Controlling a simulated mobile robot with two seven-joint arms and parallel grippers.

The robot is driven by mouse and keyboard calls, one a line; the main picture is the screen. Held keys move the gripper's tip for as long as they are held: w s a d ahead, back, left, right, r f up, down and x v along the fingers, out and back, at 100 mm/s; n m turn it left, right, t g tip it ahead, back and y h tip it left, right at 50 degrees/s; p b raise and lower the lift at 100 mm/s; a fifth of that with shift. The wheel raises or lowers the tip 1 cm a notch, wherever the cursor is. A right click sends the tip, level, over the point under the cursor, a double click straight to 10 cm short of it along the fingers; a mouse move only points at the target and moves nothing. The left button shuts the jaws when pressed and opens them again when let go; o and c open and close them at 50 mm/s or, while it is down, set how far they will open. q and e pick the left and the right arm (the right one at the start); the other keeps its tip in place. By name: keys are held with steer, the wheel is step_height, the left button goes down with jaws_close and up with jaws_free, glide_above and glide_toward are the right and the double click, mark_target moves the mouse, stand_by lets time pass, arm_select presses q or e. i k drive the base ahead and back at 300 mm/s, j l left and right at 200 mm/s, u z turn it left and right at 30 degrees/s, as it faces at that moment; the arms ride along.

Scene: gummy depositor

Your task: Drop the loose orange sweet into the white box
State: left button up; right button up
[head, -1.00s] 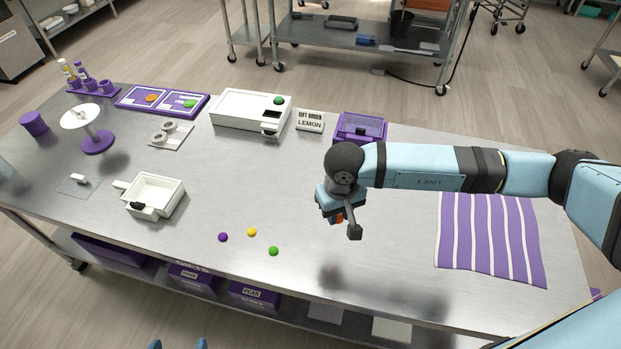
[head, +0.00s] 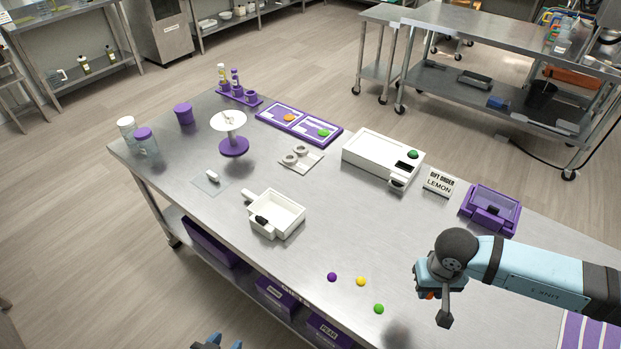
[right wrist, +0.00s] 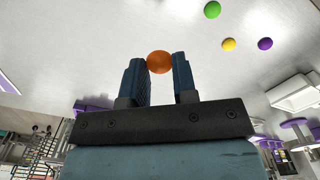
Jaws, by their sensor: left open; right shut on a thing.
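The loose orange sweet (right wrist: 159,62) is a small ball between the fingertips of my right gripper (right wrist: 158,75) in the right wrist view. In the head view the right gripper (head: 430,285) is above the right part of the steel table, and a bit of the orange sweet (head: 429,295) shows under it. An open white box (head: 279,212) with a side handle and a black part at its front stands on the table, well to the left of this gripper. Only the blue tips of my left gripper (head: 217,342) show at the bottom edge, open and away from the table items.
Purple (head: 332,277), yellow (head: 361,281) and green (head: 379,309) sweets lie between the box and my right gripper. Behind are a white machine (head: 378,158), a "LEMON" sign (head: 439,183) and a purple lidded box (head: 490,210). A cake stand (head: 233,147) stands left.

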mark_target(282, 217)
steer(key=i+j, duration=0.15)
steer(key=j, duration=0.25)
steer(key=i+j, duration=0.1)
steer(key=j, duration=0.25)
steer(key=i+j, duration=0.15)
steer(key=j, duration=0.25)
steer(key=i+j, duration=0.15)
steer(key=j, duration=0.2)
steer(key=i+j, duration=0.1)
steer(key=j, duration=0.3)
steer(key=i+j, duration=0.15)
steer(key=j, duration=0.25)
steer(key=l+z, duration=0.05)
